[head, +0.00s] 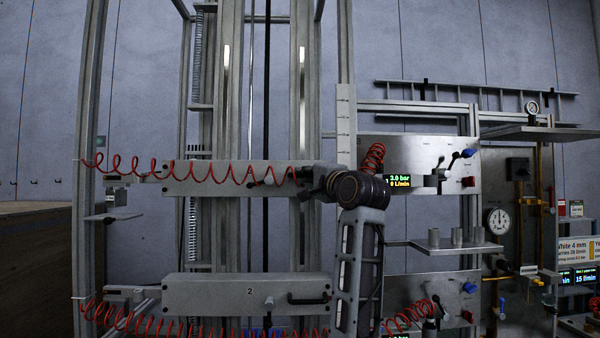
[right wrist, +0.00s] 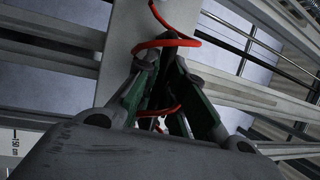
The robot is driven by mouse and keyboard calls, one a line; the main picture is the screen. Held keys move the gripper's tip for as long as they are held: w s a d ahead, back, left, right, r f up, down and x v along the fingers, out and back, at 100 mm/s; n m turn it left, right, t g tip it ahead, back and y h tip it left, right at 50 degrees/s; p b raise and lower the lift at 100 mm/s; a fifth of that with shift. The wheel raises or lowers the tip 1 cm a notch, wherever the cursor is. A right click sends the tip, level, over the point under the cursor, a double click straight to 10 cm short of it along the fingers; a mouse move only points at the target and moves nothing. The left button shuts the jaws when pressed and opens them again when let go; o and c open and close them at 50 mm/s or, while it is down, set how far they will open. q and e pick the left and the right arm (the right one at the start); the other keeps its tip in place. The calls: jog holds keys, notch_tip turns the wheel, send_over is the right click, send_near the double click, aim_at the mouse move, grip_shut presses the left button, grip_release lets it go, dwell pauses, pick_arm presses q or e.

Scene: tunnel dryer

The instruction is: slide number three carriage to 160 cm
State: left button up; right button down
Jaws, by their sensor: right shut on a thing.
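The upper carriage (head: 215,179) is a long grey box lying level across the vertical rails; its number cannot be read. My right gripper (head: 303,177) is at its right end in the head view, shut on what seems to be the carriage's handle, which is largely hidden by the fingers. In the right wrist view the gripper's fingers (right wrist: 172,58) close in front of the carriage's grey face (right wrist: 128,38). A pale upright scale (head: 346,125) stands just right of the carriage; a 150 cm mark (right wrist: 15,141) shows in the right wrist view. My left gripper is out of view.
A lower carriage (head: 200,293), marked 2, sits below with a black handle (head: 309,298). Red coiled hose (head: 215,171) crosses the upper carriage and passes by my fingers. Valve panels (head: 415,150) and a shelf with metal cups (head: 443,246) stand to the right.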

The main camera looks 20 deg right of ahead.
jog(key=shift+w+a+f+b, duration=0.15)
jog(key=shift+f+b, duration=0.55)
jog(key=shift+f, duration=1.15)
jog(key=c, duration=1.8)
grip_release()
jog(key=o, duration=0.3)
jog(key=shift+s+r, duration=0.1)
jog(key=shift+s, duration=0.1)
jog(key=shift+w+r, duration=0.1)
send_near(300, 184)
jog(key=shift+v, duration=3.2)
